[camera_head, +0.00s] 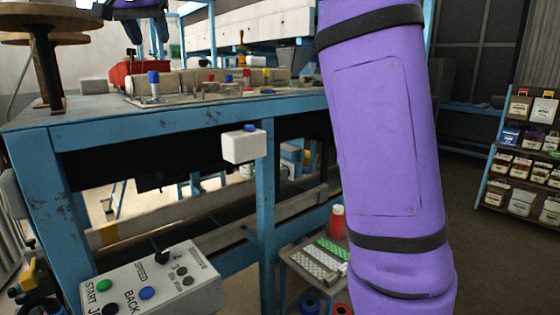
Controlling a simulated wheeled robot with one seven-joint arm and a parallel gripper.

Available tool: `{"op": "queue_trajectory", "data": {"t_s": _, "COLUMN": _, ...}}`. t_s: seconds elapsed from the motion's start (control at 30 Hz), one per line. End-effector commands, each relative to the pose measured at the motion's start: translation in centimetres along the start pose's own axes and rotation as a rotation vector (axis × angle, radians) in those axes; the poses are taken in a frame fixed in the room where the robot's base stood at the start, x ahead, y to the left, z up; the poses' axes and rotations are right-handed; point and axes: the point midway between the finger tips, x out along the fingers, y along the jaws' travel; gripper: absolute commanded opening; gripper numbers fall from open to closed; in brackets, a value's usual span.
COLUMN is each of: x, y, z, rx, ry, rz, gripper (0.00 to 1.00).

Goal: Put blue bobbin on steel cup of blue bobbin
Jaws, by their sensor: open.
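A blue bobbin-like piece (153,77) sits upright on top of a grey metal cylinder (155,91), which looks like a steel cup, near the left of the tabletop board. A second, flat blue piece (267,91) lies low at the board's right front; it is too small to tell what it is. My gripper (134,30) shows at the top left, cut off by the picture's upper edge. It is open, with nothing visible between its fingers, and appears above and a little left of the blue piece, apart from it.
The blue-framed table (190,128) carries a board with several short pegs, some red or yellow, and a red machine part (133,72) behind. My purple arm covers the right of the table. A control box (150,283) is in front; shelves (520,160) stand far right.

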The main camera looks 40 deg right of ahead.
Motion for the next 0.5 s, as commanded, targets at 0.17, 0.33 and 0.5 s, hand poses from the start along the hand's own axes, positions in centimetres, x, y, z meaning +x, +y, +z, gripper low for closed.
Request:
{"op": "queue_trajectory", "data": {"t_s": 0.17, "x": 0.1, "y": 6.4, "z": 4.0, "rx": -0.140, "ry": -0.038, "rz": -0.053, "gripper": 0.52}}
{"op": "queue_trajectory", "data": {"t_s": 0.33, "x": 1.2, "y": 12.0, "z": 8.8, "rx": -0.262, "ry": -0.066, "rz": -0.112, "gripper": 0.52}}
{"op": "queue_trajectory", "data": {"t_s": 0.5, "x": 2.9, "y": 17.2, "z": 14.6, "rx": -0.368, "ry": -0.084, "rz": -0.178, "gripper": 0.52}}
